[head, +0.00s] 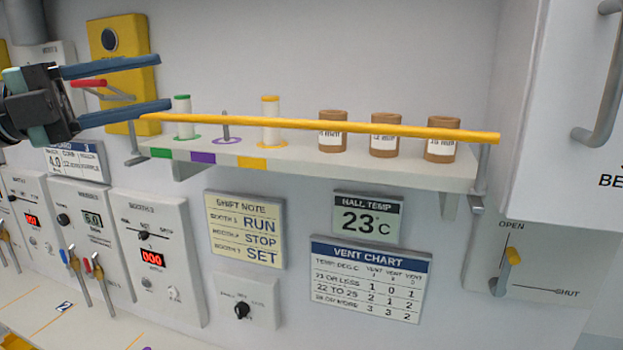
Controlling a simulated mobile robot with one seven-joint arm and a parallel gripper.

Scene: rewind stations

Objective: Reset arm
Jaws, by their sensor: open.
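My gripper (165,81) reaches in from the upper left. Its two blue fingers are wide apart and nothing is between their tips. It is in front of a yellow wall box (126,50) and left of the spools. A red-handled lever (88,83) shows behind and between the fingers. The lower finger appears close above the left end of a yellow bar (330,126); I cannot tell whether they touch. The bar runs along the front of the shelf.
The white shelf (400,173) bears a green-topped spool (183,118), an empty peg (225,125), a yellow-topped spool (270,105) and brown jars (384,118). Control panels (160,215) are below left. A cabinet (570,110) and an open/shut lever (512,257) are at right.

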